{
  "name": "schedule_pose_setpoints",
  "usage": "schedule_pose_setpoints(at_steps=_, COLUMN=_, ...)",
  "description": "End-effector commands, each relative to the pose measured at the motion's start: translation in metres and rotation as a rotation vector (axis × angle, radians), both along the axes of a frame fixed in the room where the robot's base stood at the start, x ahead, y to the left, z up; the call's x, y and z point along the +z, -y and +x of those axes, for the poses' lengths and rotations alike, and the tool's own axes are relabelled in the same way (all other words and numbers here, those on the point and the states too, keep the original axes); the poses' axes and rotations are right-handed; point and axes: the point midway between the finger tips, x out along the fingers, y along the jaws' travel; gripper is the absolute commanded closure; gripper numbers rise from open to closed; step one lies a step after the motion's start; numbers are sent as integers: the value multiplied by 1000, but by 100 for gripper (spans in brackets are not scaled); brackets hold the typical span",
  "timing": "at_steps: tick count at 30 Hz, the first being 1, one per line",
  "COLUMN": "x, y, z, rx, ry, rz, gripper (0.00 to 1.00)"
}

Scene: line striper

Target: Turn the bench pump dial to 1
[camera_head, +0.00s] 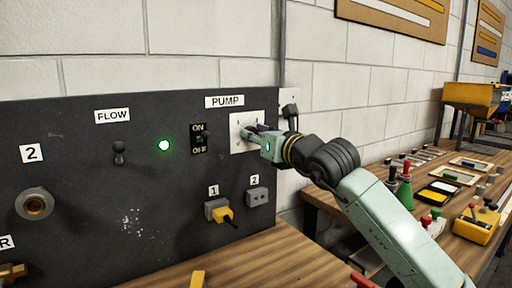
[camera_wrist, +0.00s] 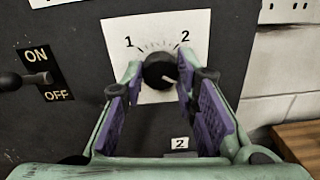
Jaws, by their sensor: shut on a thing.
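The pump dial (camera_wrist: 158,70) is a round black knob on a white plate marked 1 at upper left and 2 at upper right. A short pale mark on the knob points to the lower right, away from both numbers. My gripper (camera_wrist: 162,80) is shut on the dial, with a purple-padded finger on each side. In the head view my gripper (camera_head: 250,133) reaches the white dial plate (camera_head: 236,120) under the PUMP label (camera_head: 225,101). The gripper hides the knob there.
An ON/OFF toggle (camera_wrist: 38,79) sits left of the dial, beside a lit green lamp (camera_head: 164,145). Below are socket 1 with a yellow plug (camera_head: 225,215) and socket 2 (camera_head: 257,197). A wooden bench (camera_head: 315,197) with several tools stands right.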

Motion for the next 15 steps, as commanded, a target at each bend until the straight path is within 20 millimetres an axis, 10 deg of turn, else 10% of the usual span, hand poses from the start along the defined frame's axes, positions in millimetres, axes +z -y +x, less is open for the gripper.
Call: schedule_pose_setpoints(at_steps=15, x=-4, y=0, z=0, rx=-1, ry=272, rz=-403, gripper=100)
